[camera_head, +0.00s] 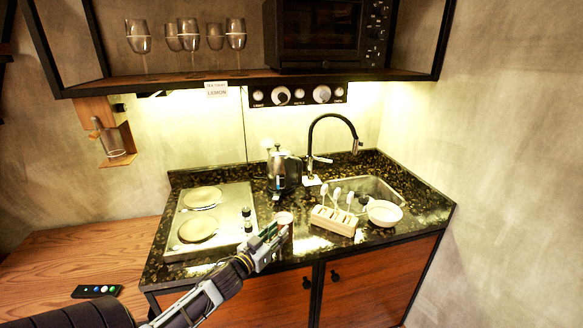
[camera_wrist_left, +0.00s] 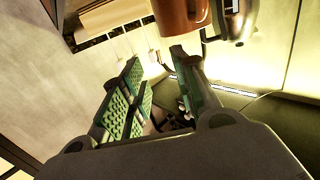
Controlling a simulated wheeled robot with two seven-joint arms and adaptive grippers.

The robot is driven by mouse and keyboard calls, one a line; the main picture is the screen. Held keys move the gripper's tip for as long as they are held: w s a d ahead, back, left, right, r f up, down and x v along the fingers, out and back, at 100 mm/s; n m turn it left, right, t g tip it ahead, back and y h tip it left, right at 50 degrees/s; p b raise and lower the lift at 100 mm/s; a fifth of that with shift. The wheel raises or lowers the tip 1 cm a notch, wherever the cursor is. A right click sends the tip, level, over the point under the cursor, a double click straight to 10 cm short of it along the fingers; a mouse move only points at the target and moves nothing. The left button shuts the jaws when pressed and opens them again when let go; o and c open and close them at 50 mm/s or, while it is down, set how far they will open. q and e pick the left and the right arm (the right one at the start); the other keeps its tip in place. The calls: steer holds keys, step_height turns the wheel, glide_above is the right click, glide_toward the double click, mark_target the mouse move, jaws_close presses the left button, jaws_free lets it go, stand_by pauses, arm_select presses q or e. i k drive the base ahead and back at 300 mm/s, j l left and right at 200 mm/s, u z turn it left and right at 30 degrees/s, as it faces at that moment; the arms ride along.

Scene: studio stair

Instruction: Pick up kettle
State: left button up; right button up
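The kettle (camera_head: 284,172) is silver with black parts and stands upright on the dark speckled counter, left of the sink. Part of a silver body that looks like the kettle (camera_wrist_left: 234,22) shows at the top of the left wrist view. My left gripper (camera_head: 274,235) is over the counter's front edge, nearer than the kettle and apart from it. In the left wrist view its green-padded fingers (camera_wrist_left: 155,62) are spread with nothing held between them. My right gripper is not in view.
A small cup (camera_head: 284,217) stands by my left gripper, between it and the kettle; it looks brown in the left wrist view (camera_wrist_left: 182,14). A wooden utensil holder (camera_head: 334,221) and white bowl (camera_head: 384,213) stand right, before the sink (camera_head: 375,187). A hob (camera_head: 217,235) lies left.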

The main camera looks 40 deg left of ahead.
mark_target(282, 170)
steer(key=i+j, duration=0.75)
